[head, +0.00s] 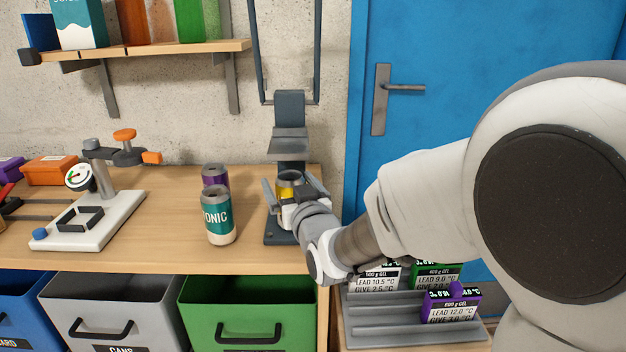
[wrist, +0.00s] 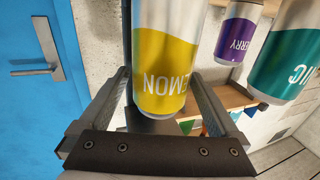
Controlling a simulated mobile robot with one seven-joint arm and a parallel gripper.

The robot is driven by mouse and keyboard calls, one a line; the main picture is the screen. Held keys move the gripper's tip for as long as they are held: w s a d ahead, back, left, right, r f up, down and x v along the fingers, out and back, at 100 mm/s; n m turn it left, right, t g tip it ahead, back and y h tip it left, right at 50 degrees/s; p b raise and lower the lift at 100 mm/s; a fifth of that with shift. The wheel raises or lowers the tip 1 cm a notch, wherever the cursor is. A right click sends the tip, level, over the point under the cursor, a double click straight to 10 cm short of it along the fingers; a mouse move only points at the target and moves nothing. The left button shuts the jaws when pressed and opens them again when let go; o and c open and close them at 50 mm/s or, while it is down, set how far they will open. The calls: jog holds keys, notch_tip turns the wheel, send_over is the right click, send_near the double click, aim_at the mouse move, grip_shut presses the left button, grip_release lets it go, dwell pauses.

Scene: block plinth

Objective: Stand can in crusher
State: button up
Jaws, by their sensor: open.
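The yellow lemon can (head: 285,190) is upright at the can crusher (head: 289,108), below its raised press plate. My gripper (head: 293,188) reaches in from the right with its fingers open, one on each side of the can. The can's lower part is hidden behind my gripper, so its contact with the crusher's base is not clear in the head view. In the wrist view the lemon can (wrist: 165,60) appears upside down between the spread fingers of my gripper (wrist: 160,78), with a gap visible beside the fingers.
A teal tonic can (head: 218,218) and a purple can (head: 214,176) stand on the bench left of the crusher. A gauge stand (head: 90,225) is farther left. Bins, including a green one (head: 235,300), sit below. A grey rack (head: 385,325) with boxes is lower right.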

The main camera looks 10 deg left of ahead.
jog(key=shift+r, duration=0.1)
jog(key=shift+r+p, duration=0.2)
jog(key=shift+p, duration=0.15)
jog(key=shift+b+v, duration=0.6)
jog(key=shift+v, duration=5.35)
jog(key=s+d+f+m+g+h, duration=0.1)
jog(key=d+m+g+h, duration=0.15)
jog(key=d, duration=0.45)
jog(key=s+d+f+m+g+h, duration=0.1)
jog(key=d+f+h, duration=0.1)
jog(key=d+h, duration=0.35)
jog(key=s+d+f+m+g+h, duration=0.1)
jog(key=s+d+g, duration=0.5)
jog(key=s+d, duration=0.6)
jog(key=s+f+m, duration=0.1)
jog(key=s, duration=0.2)
jog(key=shift+d+m+h, duration=0.3)
jog(key=shift+m, duration=0.05)
